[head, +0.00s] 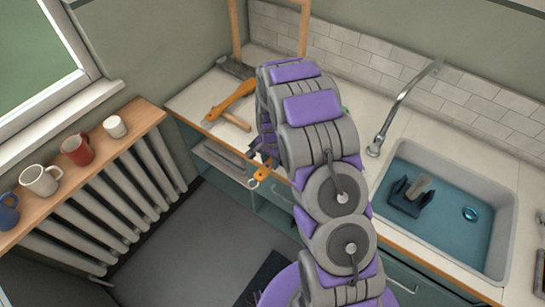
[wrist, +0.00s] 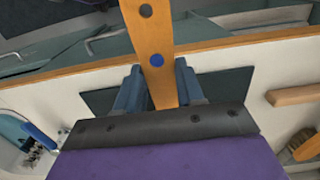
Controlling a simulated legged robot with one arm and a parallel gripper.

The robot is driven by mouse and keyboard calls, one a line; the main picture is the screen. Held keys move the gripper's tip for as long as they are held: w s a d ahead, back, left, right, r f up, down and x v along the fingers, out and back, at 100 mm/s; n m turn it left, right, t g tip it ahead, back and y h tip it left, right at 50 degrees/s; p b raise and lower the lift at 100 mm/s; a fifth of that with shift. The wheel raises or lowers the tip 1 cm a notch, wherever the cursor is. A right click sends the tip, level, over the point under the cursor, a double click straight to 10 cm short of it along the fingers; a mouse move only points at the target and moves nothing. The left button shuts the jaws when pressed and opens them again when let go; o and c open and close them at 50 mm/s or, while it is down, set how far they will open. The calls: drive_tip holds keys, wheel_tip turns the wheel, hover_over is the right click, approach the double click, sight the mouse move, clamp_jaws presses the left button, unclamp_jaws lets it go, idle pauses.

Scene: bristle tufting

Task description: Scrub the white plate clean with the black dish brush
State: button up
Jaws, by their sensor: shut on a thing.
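My gripper (wrist: 160,85) is shut on an orange wooden strip (wrist: 148,32), which has a dark spot and a blue spot on its face. The strip stands between the two blue fingers and runs up out of the wrist view. In the head view my gripper (head: 261,157) is mostly hidden behind my arm, over the counter's front edge, with the orange end showing below it. I cannot make out a white plate in either view. A dark object with a grey upright part (head: 411,193) sits in the sink; I cannot tell whether it is the black dish brush.
The sink (head: 503,222) and tap (head: 405,95) are at right. An orange-handled tool (head: 230,102) lies on the counter (head: 190,100). Several mugs, including a red mug (head: 78,149), stand on the wooden ledge (head: 140,120) at left. Open floor (head: 195,235) lies below.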

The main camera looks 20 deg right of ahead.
drive_tip(key=shift+d, duration=0.1)
idle(0.3)
drive_tip(key=shift+d+f, duration=0.1)
drive_tip(key=shift+d, duration=1.15)
drive_tip(key=shift+s+a+p, duration=0.35)
drive_tip(key=shift+s+a, duration=0.35)
drive_tip(key=shift+a, duration=0.2)
drive_tip(key=shift+w+d, duration=0.1)
drive_tip(key=shift+w+d, duration=0.6)
drive_tip(key=shift+d, duration=0.2)
